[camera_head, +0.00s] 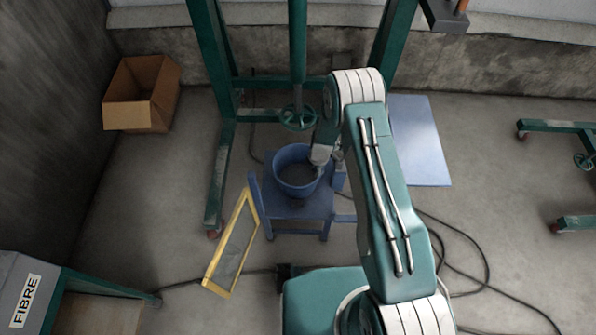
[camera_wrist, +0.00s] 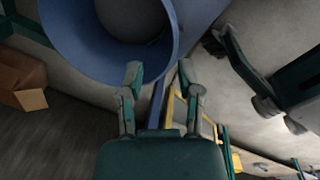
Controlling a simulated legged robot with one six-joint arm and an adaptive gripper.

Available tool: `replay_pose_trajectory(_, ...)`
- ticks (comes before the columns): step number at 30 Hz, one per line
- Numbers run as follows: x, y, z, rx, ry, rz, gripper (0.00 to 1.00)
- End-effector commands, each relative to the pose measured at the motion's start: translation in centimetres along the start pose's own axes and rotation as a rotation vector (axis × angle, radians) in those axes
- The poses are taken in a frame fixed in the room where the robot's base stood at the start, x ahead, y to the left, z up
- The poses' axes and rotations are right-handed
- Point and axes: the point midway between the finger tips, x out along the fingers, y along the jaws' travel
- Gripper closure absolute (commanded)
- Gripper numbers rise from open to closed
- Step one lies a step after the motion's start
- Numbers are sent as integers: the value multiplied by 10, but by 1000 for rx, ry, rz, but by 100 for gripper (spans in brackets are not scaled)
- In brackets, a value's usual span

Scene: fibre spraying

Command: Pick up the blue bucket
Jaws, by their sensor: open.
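The blue bucket (camera_head: 293,173) stands upright on a small blue chair (camera_head: 300,208) in the middle of the head view. Its round opening faces up, and it looks empty. In the wrist view the bucket (camera_wrist: 72,42) fills the upper left. My gripper (camera_head: 321,158) is at the bucket's right rim in the head view, partly hidden by my arm. In the wrist view my gripper (camera_wrist: 160,73) is open, its two fingers apart with the near rim edge by the fingertips. The left finger overlaps the bucket's wall. I cannot tell whether either finger touches it.
A green frame (camera_head: 222,165) stands behind and left of the chair. A yellow-edged screen (camera_head: 232,248) leans at the chair's left front. A cardboard box (camera_head: 142,95) is at back left, a blue panel (camera_head: 418,140) at right. Black cables (camera_head: 482,262) lie on the right floor.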

Motion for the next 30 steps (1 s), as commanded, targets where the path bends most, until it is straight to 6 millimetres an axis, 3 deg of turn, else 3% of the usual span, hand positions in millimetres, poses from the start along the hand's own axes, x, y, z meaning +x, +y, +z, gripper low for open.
replay_pose_trajectory(1, 12, -5, -3, -25, 2, -8, 55)
replay_pose_trajectory(13, 64, -12, -5, -66, 2, -13, 55)
replay_pose_trajectory(23, 92, -14, -5, -65, 2, -13, 55)
replay_pose_trajectory(30, 125, -17, -4, -66, 1, -12, 55)
